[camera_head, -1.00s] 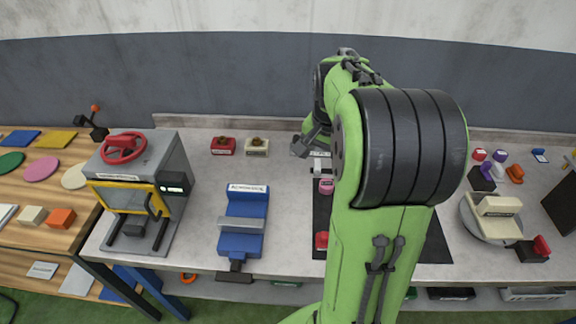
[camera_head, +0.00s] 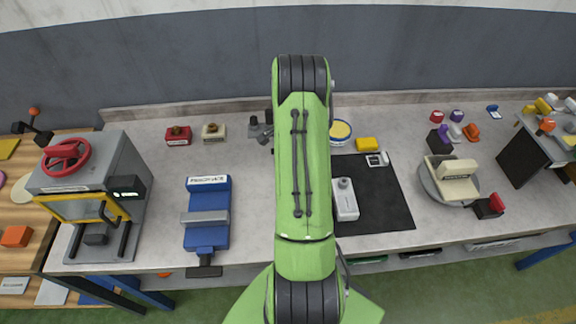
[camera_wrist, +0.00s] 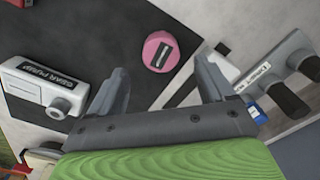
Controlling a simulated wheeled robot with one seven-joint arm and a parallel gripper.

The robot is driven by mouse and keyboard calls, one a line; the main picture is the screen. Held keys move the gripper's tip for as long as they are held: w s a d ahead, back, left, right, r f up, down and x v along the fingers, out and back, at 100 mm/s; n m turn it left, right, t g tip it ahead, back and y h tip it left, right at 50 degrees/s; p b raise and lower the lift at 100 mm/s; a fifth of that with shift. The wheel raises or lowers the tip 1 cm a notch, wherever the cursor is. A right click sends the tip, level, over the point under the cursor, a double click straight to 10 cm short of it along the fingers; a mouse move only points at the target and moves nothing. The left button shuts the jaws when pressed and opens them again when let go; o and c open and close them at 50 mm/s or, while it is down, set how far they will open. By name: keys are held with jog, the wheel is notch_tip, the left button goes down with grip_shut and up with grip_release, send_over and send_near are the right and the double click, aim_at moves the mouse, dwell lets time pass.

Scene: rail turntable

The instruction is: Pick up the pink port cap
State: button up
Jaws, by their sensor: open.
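The pink port cap (camera_wrist: 160,52) shows in the wrist view as a round pink piece with a dark slot in its top. It lies at the edge of the black mat (camera_wrist: 95,30). My gripper (camera_wrist: 160,84) is open and empty. Its two fingers stand apart on either side below the cap in the picture, and the cap appears beyond the fingertips, not between them. In the head view my green arm hides the cap and covers the left part of the mat.
A white gear pump (camera_wrist: 42,86) lies left of the cap; it also stands right of my arm in the head view (camera_head: 345,203). A grey fixture with black handles (camera_wrist: 270,78) is at the right. A blue vise (camera_head: 207,215) and a yellow block (camera_head: 367,144) share the bench.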

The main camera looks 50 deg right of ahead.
jog(key=f, duration=0.4)
jog(key=shift+w+a+f, duration=0.15)
jog(key=shift+a+f, duration=0.05)
jog(key=shift+a, duration=0.05)
jog(key=shift+r, duration=0.1)
jog(key=shift+c, duration=0.6)
jog(key=c, duration=1)
